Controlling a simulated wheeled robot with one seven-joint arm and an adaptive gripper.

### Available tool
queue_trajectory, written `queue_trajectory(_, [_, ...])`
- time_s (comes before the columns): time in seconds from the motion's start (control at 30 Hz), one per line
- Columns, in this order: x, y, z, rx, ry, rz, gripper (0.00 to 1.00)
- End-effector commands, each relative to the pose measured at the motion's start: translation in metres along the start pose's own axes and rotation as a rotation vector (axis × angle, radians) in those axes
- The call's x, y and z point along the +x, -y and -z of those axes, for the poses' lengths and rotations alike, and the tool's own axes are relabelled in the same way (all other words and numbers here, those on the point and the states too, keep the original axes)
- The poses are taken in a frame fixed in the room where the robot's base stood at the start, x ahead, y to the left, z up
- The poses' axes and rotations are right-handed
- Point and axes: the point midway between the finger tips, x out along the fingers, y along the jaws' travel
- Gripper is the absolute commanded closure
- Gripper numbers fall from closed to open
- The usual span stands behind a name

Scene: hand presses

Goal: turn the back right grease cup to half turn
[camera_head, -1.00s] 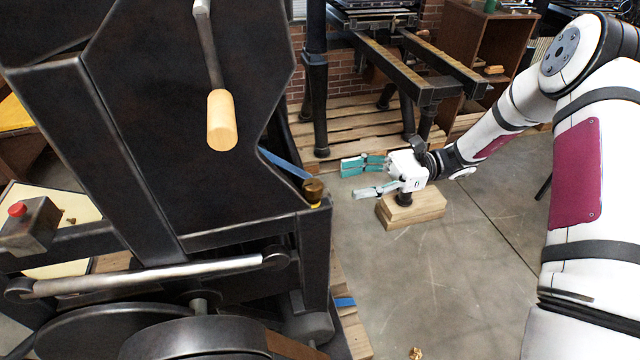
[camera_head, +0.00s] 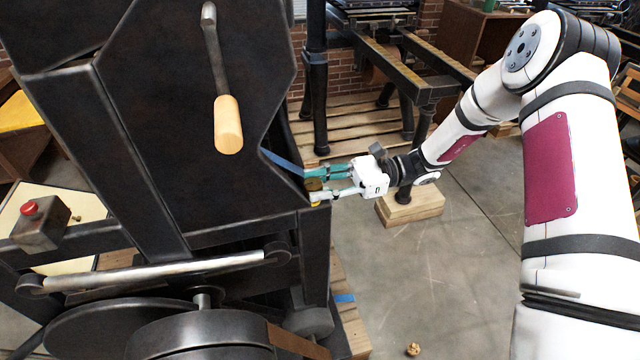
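The grease cup (camera_head: 315,185) is a small brass cup on the right end of the black press frame. My gripper (camera_head: 320,182) has come in from the right, with its teal-padded fingers level with the cup. One finger is on the far side of the cup and the other on the near side, so the cup sits between them. The fingers look spread around it; whether the pads touch it is too small to tell. The fingers partly cover the cup.
The black press (camera_head: 190,120) fills the left, with a wooden-handled crank (camera_head: 228,125) and a red-button box (camera_head: 38,222). A blue strip (camera_head: 283,162) runs close to the cup. A wooden block (camera_head: 412,207) stands on the floor below my wrist. Open floor lies at right.

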Motion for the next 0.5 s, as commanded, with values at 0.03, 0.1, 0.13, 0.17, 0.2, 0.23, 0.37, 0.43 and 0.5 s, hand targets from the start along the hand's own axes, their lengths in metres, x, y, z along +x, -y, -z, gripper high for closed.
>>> queue_trajectory(0.03, [-0.0001,0.0001,0.0,0.0,0.0,0.0,0.83])
queue_trajectory(0.1, [-0.0002,0.0001,0.0,0.0,0.0,0.0,0.95])
queue_trajectory(0.13, [-0.0002,0.0002,0.0,0.0,0.0,0.0,0.95])
queue_trajectory(0.17, [-0.0002,0.0002,0.0,0.0,0.0,0.0,0.95])
queue_trajectory(0.2, [-0.0002,0.0001,-0.0001,0.0,0.0,0.001,0.95])
queue_trajectory(0.23, [-0.0002,0.0,-0.0003,0.0,0.0,0.004,0.95])
queue_trajectory(0.37, [-0.0001,-0.0014,-0.0016,0.001,0.0,0.04,0.95])
queue_trajectory(0.43, [0.0002,-0.0026,-0.0023,0.0,0.0,0.073,0.95])
queue_trajectory(0.5, [0.0001,-0.0034,-0.0026,0.002,-0.001,0.109,0.95])
